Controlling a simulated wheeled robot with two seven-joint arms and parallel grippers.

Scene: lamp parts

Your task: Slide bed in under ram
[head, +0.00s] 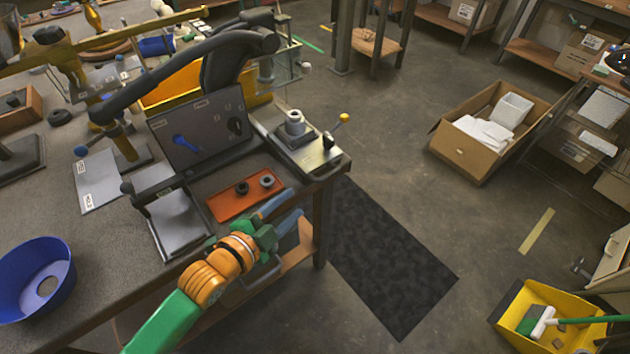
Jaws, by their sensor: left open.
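A pale metal plate (318,155) at the bench's right corner looks like the bed. I cannot clearly make out the ram; a dark upright panel (198,128) and a thick dark curved arm (190,65) stand left of the plate. My left gripper (284,210) is open and empty at the bench's front edge, below the plate in the picture and apart from it. My right gripper is not in view.
An orange tray (229,204) with two dark rings lies between my left gripper and the panel. A blue bowl (37,281) sits on the bench at lower left. A dark floor mat (385,265) and an open cardboard box (477,147) lie on the right.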

